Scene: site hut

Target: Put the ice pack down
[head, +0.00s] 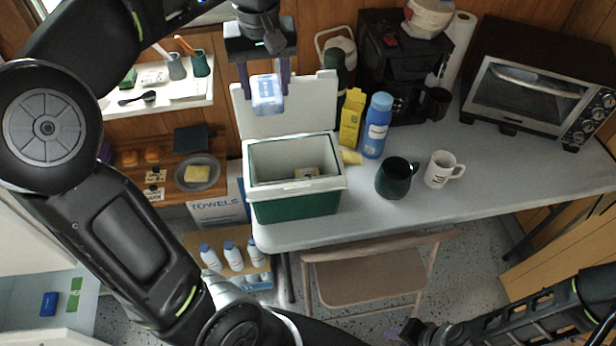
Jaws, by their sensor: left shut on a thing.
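The ice pack (267,97), a pale blue block with a white label, is held between the fingers of my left gripper (265,82). The gripper points down and is shut on it. The pack is in front of the raised white lid (312,104) of a green cooler (295,206), above its open box. Inside the cooler lies a small tan item, partly seen. My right gripper (408,330) is low at the bottom edge, away from the table; its fingers are too unclear to read.
On the table (480,205), right of the cooler, stand a yellow carton (351,120), a blue bottle (376,126), a dark green mug (394,178) and a white mug (440,169). A coffee maker (392,60) and toaster oven (540,80) stand behind. A folding chair (370,275) is in front.

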